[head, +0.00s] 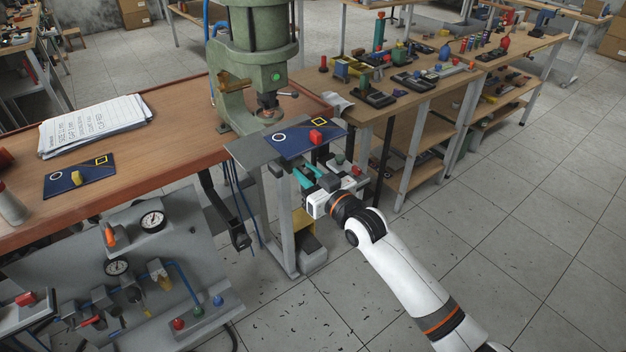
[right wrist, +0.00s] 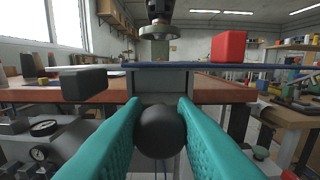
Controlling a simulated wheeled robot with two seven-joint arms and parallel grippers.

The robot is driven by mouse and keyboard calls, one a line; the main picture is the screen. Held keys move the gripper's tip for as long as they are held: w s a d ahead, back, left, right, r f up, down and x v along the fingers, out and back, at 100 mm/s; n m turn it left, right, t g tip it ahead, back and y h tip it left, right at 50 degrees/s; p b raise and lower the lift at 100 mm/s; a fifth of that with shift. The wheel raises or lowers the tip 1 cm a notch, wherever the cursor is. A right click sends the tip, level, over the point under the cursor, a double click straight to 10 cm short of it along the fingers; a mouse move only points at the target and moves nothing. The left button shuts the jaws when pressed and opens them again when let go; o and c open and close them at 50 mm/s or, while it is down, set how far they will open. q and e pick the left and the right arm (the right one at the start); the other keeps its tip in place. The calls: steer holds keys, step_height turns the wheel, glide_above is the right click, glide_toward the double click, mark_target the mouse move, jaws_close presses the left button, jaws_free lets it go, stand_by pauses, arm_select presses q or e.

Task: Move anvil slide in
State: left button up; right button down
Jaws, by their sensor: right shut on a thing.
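The anvil slide shows in the head view as a blue plate (head: 293,146) with a yellow square outline, a white ring and a red block (head: 316,136) on it. It juts out in front of the green press (head: 257,75), over a grey metal shelf (head: 247,153). In the right wrist view the slide's blue edge (right wrist: 190,66) is just ahead, with the press ram (right wrist: 158,28) behind it. My right gripper (head: 308,178) has its teal fingers shut on a round black knob (right wrist: 162,130) at the slide's front. My left gripper is not in view.
A pneumatic panel with gauges (head: 153,221) stands below left. A dark grey block (right wrist: 84,80) sits left of my fingers. Floor at right is clear.

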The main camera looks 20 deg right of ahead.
steer(key=shift+s, duration=0.1)
steer(key=c, duration=1.2)
jaws_free()
steer(key=v, duration=1.2)
steer(key=shift+b, duration=0.4)
